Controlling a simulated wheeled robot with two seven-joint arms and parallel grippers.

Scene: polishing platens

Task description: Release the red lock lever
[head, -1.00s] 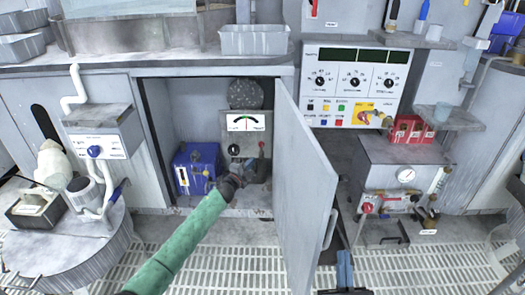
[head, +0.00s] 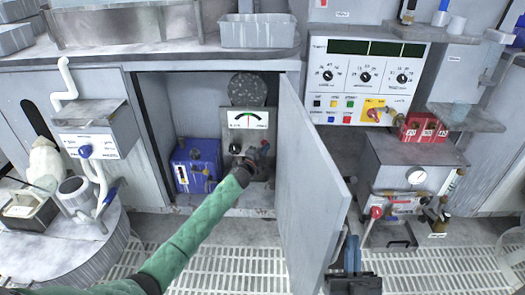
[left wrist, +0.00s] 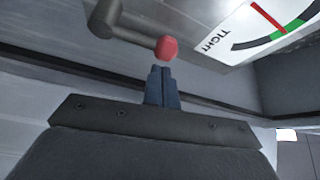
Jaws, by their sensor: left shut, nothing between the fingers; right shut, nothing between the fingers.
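The lock lever (left wrist: 135,28) shows in the left wrist view as a grey bent arm ending in a red knob (left wrist: 167,48). It is by the gauge (head: 248,120) inside the open cabinet; the gauge has a red needle, a green band and the word TIGHT. My left gripper (left wrist: 162,70) is shut and empty, its fingertips right at the red knob. I cannot tell if they touch. In the head view the left gripper (head: 254,158) largely hides the lever. My right gripper (head: 352,250) is shut and empty at the lower right, outside the cabinet door.
The cabinet door (head: 308,185) stands open to the right of my left arm. A blue box (head: 196,165) sits in the cabinet left of the gauge. A dark round disc (head: 247,89) is above the gauge. Another red knob (head: 376,212) is on the unit at right.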

